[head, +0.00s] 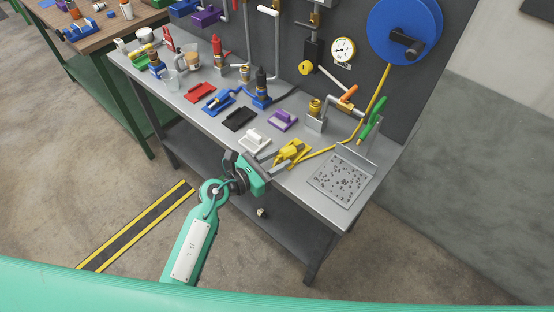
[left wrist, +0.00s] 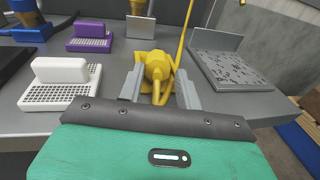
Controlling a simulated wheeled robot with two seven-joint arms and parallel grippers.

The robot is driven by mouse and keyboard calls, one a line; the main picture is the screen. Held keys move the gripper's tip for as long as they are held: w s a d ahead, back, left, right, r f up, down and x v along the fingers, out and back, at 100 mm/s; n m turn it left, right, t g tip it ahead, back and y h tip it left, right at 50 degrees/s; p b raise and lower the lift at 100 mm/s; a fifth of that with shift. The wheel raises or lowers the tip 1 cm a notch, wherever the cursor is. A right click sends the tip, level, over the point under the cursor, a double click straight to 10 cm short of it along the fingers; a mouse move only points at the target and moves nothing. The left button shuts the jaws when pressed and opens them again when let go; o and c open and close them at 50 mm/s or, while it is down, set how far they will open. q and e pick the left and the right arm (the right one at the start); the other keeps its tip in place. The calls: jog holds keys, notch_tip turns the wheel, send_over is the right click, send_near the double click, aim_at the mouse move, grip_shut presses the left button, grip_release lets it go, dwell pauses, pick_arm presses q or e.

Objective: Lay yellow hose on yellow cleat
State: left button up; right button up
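The yellow cleat (head: 294,149) sits near the front edge of the grey bench, right of the white cleat. The yellow hose (head: 376,97) comes down from the blue reel and runs along the bench to beside the yellow cleat. In the left wrist view the hose (left wrist: 184,28) rises behind the yellow cleat (left wrist: 155,66). My left gripper (head: 274,164) is at the bench edge, right at the cleat. Its fingers (left wrist: 158,92) stand apart, with yellow parts between and just beyond them; cleat and hose end are hard to separate there. My right gripper is not in view.
A white cleat (head: 254,141) and a purple cleat (head: 283,120) stand left of the yellow one. A speckled metal tray (head: 341,182) stands to the right.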

pick_arm(q)
jog(key=shift+o, duration=0.5)
jog(key=shift+a+f, duration=0.3)
jog(key=shift+f, duration=0.25)
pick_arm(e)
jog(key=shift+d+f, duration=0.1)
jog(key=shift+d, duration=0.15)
pick_arm(q)
jog(key=o, duration=0.3)
jog(key=shift+s+r, duration=0.1)
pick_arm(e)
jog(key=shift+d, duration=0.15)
pick_arm(q)
jog(key=shift+w+a, duration=0.2)
jog(key=shift+w, duration=0.05)
jog(key=shift+d+r, duration=0.15)
jog(key=shift+d, duration=0.1)
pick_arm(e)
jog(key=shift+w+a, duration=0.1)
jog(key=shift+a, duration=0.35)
pick_arm(q)
jog(key=shift+r, duration=0.1)
jog(key=shift+s, duration=0.1)
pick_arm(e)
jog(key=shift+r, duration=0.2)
